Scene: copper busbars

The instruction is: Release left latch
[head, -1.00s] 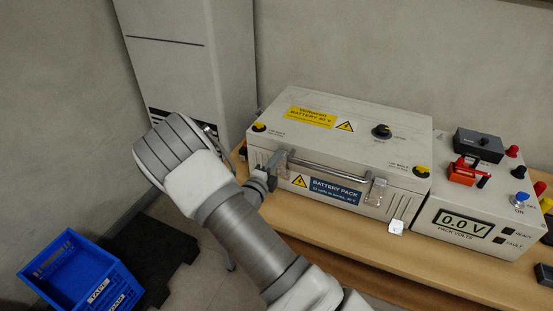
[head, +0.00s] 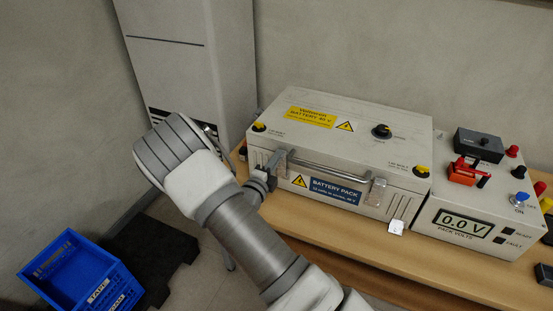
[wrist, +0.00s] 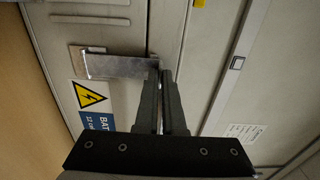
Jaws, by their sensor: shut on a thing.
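The grey battery box (head: 335,140) stands on the bench. Its left latch (head: 278,162) is a bright metal strip on the front, at the left end of the handle, and it also shows in the wrist view (wrist: 112,66). My gripper (head: 268,174) is at this latch. In the wrist view, my gripper's fingertips (wrist: 165,74) are closed together at the strip's end near the lid seam, shut on the latch. The fingers hide that end. The right latch (head: 376,192) sits on the front at the handle's other end.
A metal handle (head: 330,170) spans the box front between the latches. A meter unit (head: 470,210) reading 0.0 V stands at the right. A blue crate (head: 80,275) is on the floor at lower left. The bench front (head: 320,226) below the box is mostly clear.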

